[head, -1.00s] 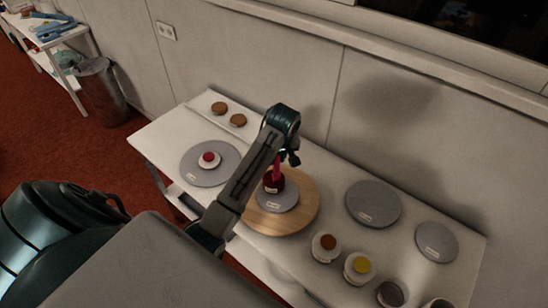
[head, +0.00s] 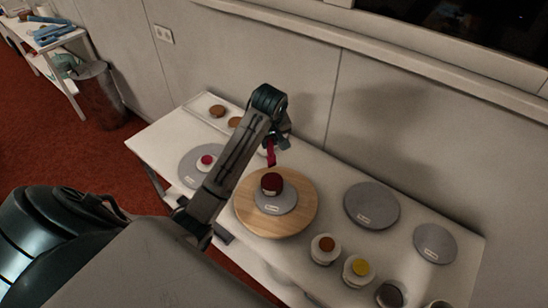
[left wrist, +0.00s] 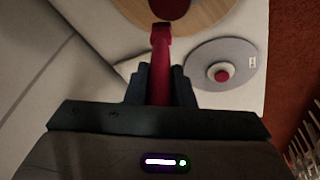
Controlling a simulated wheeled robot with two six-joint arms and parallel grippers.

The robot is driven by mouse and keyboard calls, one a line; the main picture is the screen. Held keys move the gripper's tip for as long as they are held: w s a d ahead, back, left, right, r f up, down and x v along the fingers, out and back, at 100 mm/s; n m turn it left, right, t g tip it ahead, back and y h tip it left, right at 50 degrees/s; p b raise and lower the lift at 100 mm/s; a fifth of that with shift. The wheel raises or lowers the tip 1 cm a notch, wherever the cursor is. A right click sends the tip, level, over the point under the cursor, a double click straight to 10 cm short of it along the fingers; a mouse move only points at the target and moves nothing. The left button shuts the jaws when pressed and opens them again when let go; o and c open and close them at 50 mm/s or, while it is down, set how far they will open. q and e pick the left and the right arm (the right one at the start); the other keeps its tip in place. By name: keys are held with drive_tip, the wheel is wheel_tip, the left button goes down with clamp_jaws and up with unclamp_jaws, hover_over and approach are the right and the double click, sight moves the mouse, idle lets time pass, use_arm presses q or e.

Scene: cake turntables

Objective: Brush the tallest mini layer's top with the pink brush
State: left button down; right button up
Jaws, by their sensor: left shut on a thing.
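My left gripper (head: 276,138) is shut on the pink brush (head: 270,154), also seen in the left wrist view (left wrist: 160,62). The brush hangs head down, clear of the layers, behind the wooden turntable. A tall dark red mini layer (head: 271,184) stands on a small grey disc (head: 275,207) on the wooden turntable (head: 305,204). A low white mini layer with a red top (head: 206,162) sits on a grey turntable (head: 190,170) to the left. In the left wrist view this low layer (left wrist: 221,73) is right of the brush. My right gripper is not in view.
Two bare grey turntables (head: 371,204) (head: 435,243) lie on the right. Several small jars, including orange (head: 325,250) and yellow (head: 359,271), line the front right edge. Brown discs (head: 217,111) lie on a tray at the back left. A wall runs behind the table.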

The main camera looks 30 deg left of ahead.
sight(268, 151)
use_arm(q)
drive_tip(key=shift+a+r, duration=0.25)
drive_tip(key=shift+r, duration=0.1)
drive_tip(key=shift+f, duration=2.9)
drive_tip(key=shift+w, duration=0.1)
drive_tip(key=c, duration=1.9)
unclamp_jaws()
clamp_jaws()
drive_tip(key=shift+f, duration=0.4)
